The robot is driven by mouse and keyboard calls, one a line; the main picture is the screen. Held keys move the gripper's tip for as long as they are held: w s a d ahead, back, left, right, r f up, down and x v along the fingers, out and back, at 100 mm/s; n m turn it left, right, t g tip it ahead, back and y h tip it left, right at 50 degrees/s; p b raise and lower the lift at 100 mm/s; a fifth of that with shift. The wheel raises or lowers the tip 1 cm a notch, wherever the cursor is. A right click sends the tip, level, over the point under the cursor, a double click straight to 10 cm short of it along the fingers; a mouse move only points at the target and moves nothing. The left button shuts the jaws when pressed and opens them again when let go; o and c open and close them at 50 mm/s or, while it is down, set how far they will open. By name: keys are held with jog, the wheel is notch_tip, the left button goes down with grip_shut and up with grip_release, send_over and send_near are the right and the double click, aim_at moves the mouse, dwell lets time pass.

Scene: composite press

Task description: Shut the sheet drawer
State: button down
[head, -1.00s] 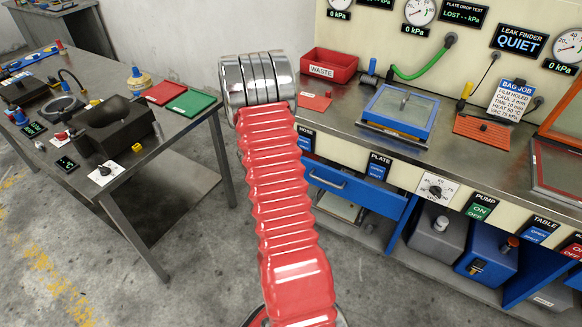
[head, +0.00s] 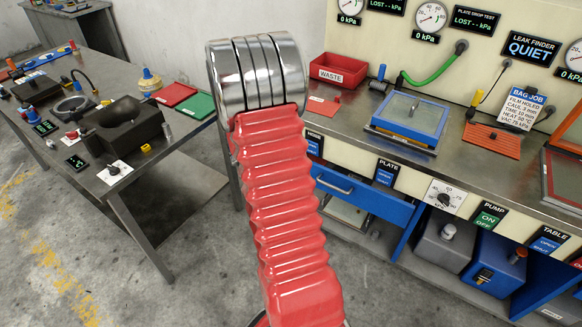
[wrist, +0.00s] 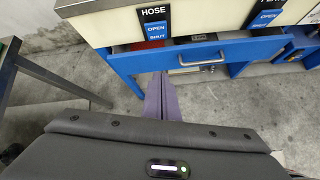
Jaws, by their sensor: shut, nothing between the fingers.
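The sheet drawer (head: 370,203) has a blue front with a metal bar handle, under the bench in the head view. In the wrist view its blue front (wrist: 245,50) and handle (wrist: 205,66) lie ahead. It stands partly open there, with a narrow strip of its inside showing behind the front, something red and a small dark item in it. My gripper (wrist: 160,77) is shut and empty, its purple-grey fingers pointing at the drawer front, left of the handle. I cannot tell whether the tips touch it. In the head view my gripper is hidden behind my red-sleeved arm.
A HOSE open/shut label (wrist: 155,23) is on the panel above the drawer. A grey table leg (wrist: 10,75) stands at the left of the wrist view. The side table (head: 95,190) is left of my arm, with bare floor between it and the bench.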

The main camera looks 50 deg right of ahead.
jog(key=s+a+r+m+t+y, duration=0.15)
jog(key=a+r+m, duration=0.65)
jog(key=a+r, duration=0.9)
jog(key=s+a+r+m+t+y, duration=0.1)
jog(key=s+a, duration=0.3)
jog(key=a, duration=0.5)
jog(key=s+a+r+m+t+y, duration=0.1)
jog(key=s+a+m+y, duration=0.3)
jog(key=a, duration=0.6)
jog(key=s+a+r+m+t+y, duration=0.1)
jog(key=s+a+r+m+y, duration=0.1)
jog(key=a, duration=0.7)
jog(key=shift+s+a+r+m+y, duration=0.35)
jog(key=shift+s+r, duration=0.4)
jog(key=shift+s, duration=0.3)
jog(key=shift+t, duration=0.25)
